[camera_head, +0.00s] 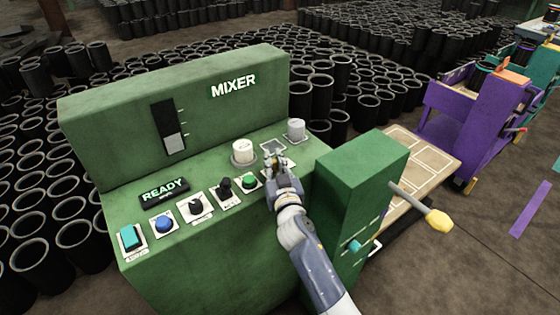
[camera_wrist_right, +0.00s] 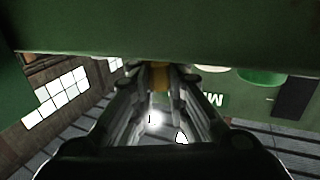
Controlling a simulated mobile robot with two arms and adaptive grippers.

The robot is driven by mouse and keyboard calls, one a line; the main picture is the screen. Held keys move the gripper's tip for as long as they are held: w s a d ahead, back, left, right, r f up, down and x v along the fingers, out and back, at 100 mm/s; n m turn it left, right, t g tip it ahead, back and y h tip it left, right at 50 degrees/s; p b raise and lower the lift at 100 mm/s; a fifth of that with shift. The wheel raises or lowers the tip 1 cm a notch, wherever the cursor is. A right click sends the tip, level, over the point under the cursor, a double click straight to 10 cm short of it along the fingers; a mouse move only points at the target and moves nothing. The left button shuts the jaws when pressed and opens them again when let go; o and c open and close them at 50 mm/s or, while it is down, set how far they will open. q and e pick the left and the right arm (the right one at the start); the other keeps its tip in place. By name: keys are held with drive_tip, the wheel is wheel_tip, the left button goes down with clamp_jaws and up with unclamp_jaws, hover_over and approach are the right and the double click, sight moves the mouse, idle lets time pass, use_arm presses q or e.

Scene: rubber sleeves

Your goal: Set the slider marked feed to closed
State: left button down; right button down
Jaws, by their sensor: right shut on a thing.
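The green mixer console (camera_head: 200,65) carries several controls; no label reading "feed" is legible in either view. A black vertical slot (camera_head: 162,112) with a pale grey handle (camera_head: 173,142) low in it is on the upright back panel. My right gripper (camera_head: 272,157) is down at the right part of the sloped panel, over a small light plate. In the wrist view, the gripper (camera_wrist_right: 160,78) is shut on a small yellow-brown thing (camera_wrist_right: 160,74) against the green surface. The fingers hide most of it, so I cannot tell which control it is. My left gripper is not in view.
A white round knob (camera_head: 243,151) and a grey cylinder (camera_head: 295,129) stand close to the right gripper. A green button (camera_head: 249,181) is left of it. A tall green box (camera_head: 360,175) with a yellow-tipped lever (camera_head: 438,220) stands right of my arm.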

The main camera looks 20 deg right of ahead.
drive_tip(key=shift+a+f, duration=0.15)
drive_tip(key=c, duration=1.8)
unclamp_jaws()
drive_tip(key=shift+o, duration=1.2)
drive_tip(key=shift+s+a, duration=0.1)
drive_tip(key=shift+a, duration=0.05)
drive_tip(key=shift+s, duration=0.25)
drive_tip(key=s, duration=1.1)
drive_tip(key=shift+s+a, duration=0.25)
